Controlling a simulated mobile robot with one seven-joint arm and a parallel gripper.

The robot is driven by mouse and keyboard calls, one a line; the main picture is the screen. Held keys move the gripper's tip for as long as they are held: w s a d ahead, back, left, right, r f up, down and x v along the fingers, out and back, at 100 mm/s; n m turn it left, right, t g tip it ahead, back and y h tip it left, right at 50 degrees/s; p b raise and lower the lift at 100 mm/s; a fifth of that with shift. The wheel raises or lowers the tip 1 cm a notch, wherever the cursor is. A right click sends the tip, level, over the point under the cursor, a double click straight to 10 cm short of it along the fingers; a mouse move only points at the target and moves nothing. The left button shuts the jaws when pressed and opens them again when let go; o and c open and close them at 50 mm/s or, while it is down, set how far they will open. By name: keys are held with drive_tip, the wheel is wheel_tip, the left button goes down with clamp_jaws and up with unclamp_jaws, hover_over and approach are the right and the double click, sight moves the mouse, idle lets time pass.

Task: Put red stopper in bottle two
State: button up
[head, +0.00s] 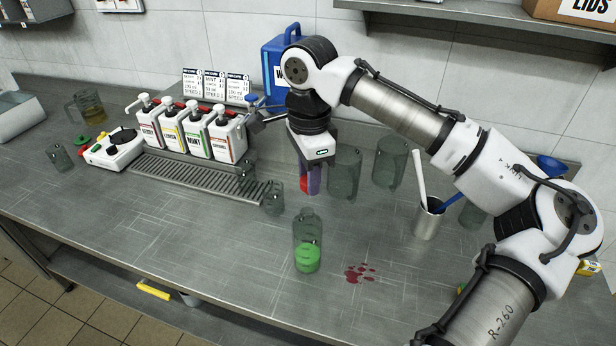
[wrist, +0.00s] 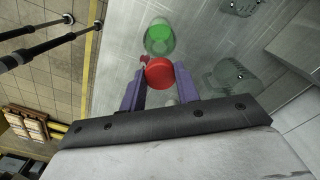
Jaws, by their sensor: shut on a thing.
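My gripper (head: 311,180) points down over the middle of the counter, its purple fingers shut on a red stopper (head: 304,184). In the wrist view the red stopper (wrist: 159,72) sits between the fingertips (wrist: 158,85). A clear glass bottle with green liquid (head: 307,258) stands upright in front of my gripper and apart from it; it also shows in the wrist view (wrist: 159,38). Dark clear vessels (head: 345,170) (head: 391,160) stand just right of my gripper. I cannot read which bottle is number two.
Pump dispensers (head: 190,133) stand behind a drip grate (head: 195,170) at left, with a small clear glass (head: 273,197) at its end. A red spill (head: 360,272) lies right of the green bottle. A metal cup of tools (head: 428,220) stands at right.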

drive_tip(key=shift+s+a, duration=0.15)
drive_tip(key=shift+a, duration=0.1)
wheel_tip(320, 180, down, 5)
drive_tip(key=b, duration=0.4)
drive_tip(key=shift+r, duration=0.15)
drive_tip(key=shift+f+b, duration=0.5)
drive_tip(key=shift+f, duration=0.3)
drive_tip(key=shift+p, duration=0.55)
idle(0.4)
drive_tip(key=shift+f, duration=0.25)
idle(0.7)
drive_tip(key=o, duration=1.4)
